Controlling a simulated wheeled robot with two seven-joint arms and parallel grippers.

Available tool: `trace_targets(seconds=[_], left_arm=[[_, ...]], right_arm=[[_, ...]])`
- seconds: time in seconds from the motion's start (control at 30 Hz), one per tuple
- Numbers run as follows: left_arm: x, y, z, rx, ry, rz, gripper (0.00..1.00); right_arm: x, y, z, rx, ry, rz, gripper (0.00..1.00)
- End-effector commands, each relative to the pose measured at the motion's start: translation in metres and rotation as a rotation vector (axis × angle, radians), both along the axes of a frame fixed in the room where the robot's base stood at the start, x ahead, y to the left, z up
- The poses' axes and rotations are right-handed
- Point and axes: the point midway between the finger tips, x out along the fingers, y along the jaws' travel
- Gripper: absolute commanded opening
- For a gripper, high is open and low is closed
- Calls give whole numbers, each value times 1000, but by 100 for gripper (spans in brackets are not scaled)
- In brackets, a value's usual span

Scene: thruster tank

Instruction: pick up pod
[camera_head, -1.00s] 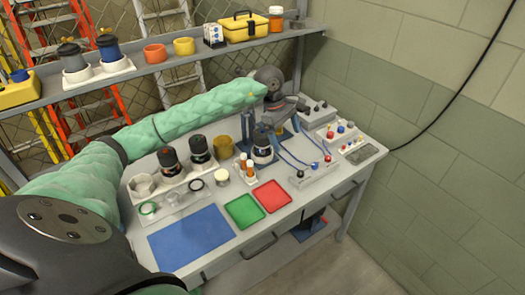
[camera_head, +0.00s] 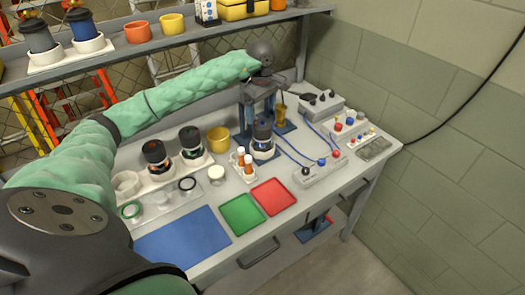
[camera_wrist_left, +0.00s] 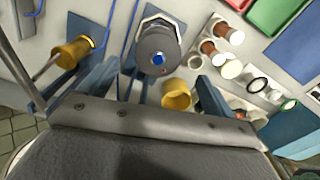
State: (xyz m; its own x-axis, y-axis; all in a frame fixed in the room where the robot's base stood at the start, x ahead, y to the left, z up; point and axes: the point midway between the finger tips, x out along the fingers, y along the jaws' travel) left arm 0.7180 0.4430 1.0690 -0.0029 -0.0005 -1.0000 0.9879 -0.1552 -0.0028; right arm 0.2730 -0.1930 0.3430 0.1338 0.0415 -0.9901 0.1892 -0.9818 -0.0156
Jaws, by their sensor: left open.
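The likely pod, a dark-topped cylinder with a white lower part (camera_head: 262,138), stands upright on the bench. In the left wrist view its round grey top with a blue centre (camera_wrist_left: 158,48) shows between and beyond my finger tips. My left gripper (camera_head: 258,115) points down above and behind this pod, open and empty, apart from it as far as I can see. Its blue-grey fingers also show in the left wrist view (camera_wrist_left: 155,88). Two similar dark cylinders (camera_head: 155,153) (camera_head: 190,139) stand in a white holder to the left. My right gripper is out of view.
A brass-coloured piece (camera_wrist_left: 72,52) is beside a finger. A cabled box (camera_head: 320,172) is to the right.

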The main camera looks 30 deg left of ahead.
Motion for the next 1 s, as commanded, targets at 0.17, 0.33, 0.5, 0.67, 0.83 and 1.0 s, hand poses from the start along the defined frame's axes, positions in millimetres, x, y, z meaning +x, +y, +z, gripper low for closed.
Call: trace_targets(seconds=[0.17,0.33,0.5,0.67,0.83,1.0], left_arm=[[0,0,-15,0,-1,0,90],[0,0,-24,-1,0,0,90],[0,-1,-37,-1,1,-1,90],[1,0,-42,-1,-1,0,90],[2,1,-52,-1,2,1,90],[4,2,-65,-3,1,0,90]], right_arm=[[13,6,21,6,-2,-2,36],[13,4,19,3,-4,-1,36],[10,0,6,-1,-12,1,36],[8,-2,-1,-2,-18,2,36],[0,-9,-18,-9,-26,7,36],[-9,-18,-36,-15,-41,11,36]])
